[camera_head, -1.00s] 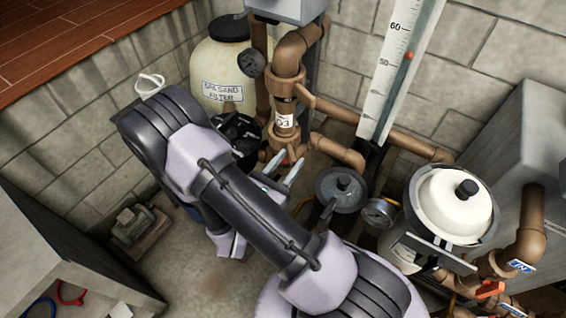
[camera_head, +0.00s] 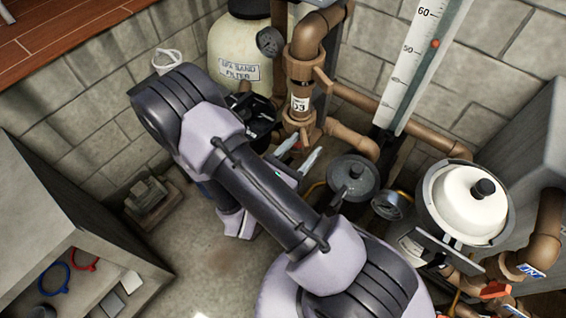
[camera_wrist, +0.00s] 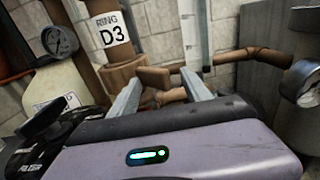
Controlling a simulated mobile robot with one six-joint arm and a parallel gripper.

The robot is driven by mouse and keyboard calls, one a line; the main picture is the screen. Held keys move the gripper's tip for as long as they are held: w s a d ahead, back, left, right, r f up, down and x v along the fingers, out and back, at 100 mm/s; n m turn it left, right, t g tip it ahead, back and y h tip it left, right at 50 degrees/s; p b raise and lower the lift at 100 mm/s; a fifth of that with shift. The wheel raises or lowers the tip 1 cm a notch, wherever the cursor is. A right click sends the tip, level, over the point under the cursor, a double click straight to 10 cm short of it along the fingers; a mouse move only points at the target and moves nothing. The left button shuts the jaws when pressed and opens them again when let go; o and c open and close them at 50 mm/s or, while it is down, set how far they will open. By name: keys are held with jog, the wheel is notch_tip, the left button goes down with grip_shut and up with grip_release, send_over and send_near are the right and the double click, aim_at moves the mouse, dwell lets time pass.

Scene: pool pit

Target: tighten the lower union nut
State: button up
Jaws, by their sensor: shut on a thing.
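The brown vertical pipe (camera_head: 305,75) stands in the head view, with a white label (camera_head: 300,103) that reads RING D3 in the wrist view. A brown collar (camera_wrist: 122,72) sits below this label. A short brown lug (camera_wrist: 155,77) sticks out to its right. It appears to be part of the lower union nut, but its outline is not clear. My gripper (camera_wrist: 162,75) has its two grey fingers on either side of this lug, shut on it. In the head view my gripper (camera_head: 298,154) is low beside the pipe foot, partly hidden by my arm.
A sand filter tank (camera_head: 238,50) stands behind my arm. A grey-lidded pot (camera_head: 350,178), a gauge (camera_head: 386,205) and a white-lidded housing (camera_head: 468,205) crowd the right. A shelf (camera_head: 75,225) with blue and red rings stands at lower left. Some floor is clear beside it.

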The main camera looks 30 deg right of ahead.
jog(key=p+v, duration=0.2)
jog(key=v, duration=1.5)
jog(key=shift+w, duration=0.1)
jog(key=s+d+r+m+g+y+b, duration=0.35)
jog(key=s+r+m+g+y, duration=0.35)
jog(key=m+g, duration=0.6)
jog(key=w+a+r+m+t+y+b, duration=0.1)
jog(key=a+r+m+t+y, duration=0.3)
jog(key=r+m+t+y, duration=0.6)
jog(key=r+m+y+b, duration=0.1)
jog(key=m, duration=0.3)
jog(key=shift+w+m+t, duration=0.3)
jog(key=shift+w+m, duration=0.1)
jog(key=shift+d, duration=0.1)
